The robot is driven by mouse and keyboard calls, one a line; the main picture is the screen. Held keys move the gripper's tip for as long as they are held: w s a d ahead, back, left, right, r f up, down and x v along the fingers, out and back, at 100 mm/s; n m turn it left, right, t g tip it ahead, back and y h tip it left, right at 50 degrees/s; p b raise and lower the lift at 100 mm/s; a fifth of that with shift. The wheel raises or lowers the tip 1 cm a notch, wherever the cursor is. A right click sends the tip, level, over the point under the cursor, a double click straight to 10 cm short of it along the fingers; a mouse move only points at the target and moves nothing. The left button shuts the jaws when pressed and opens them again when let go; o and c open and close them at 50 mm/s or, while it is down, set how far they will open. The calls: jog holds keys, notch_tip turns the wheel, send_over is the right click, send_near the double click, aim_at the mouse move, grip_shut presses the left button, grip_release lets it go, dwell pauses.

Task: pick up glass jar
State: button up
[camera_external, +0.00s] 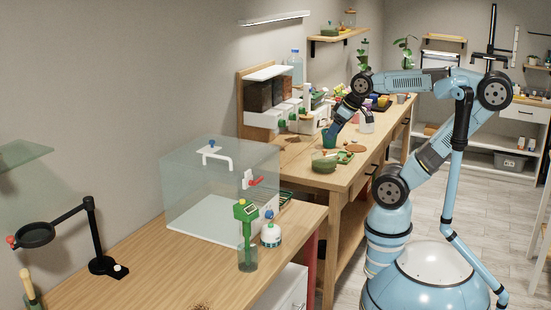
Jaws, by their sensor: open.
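A clear glass jar (350,19) with a brownish lid stands on the small wooden wall shelf, above and behind my gripper. A taller clear glass vessel (364,50) with green leaves in it stands at the back of the bench. I cannot tell which one is the task's jar.
The far workbench (350,178) is crowded with bins, pots and bottles. A green bowl (324,162) stands near its front edge. A clear box (200,190) and a green-topped clear container (247,258) stand on the near bench. The near bench's front left is mostly bare.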

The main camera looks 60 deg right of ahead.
jog(key=o, duration=0.4)
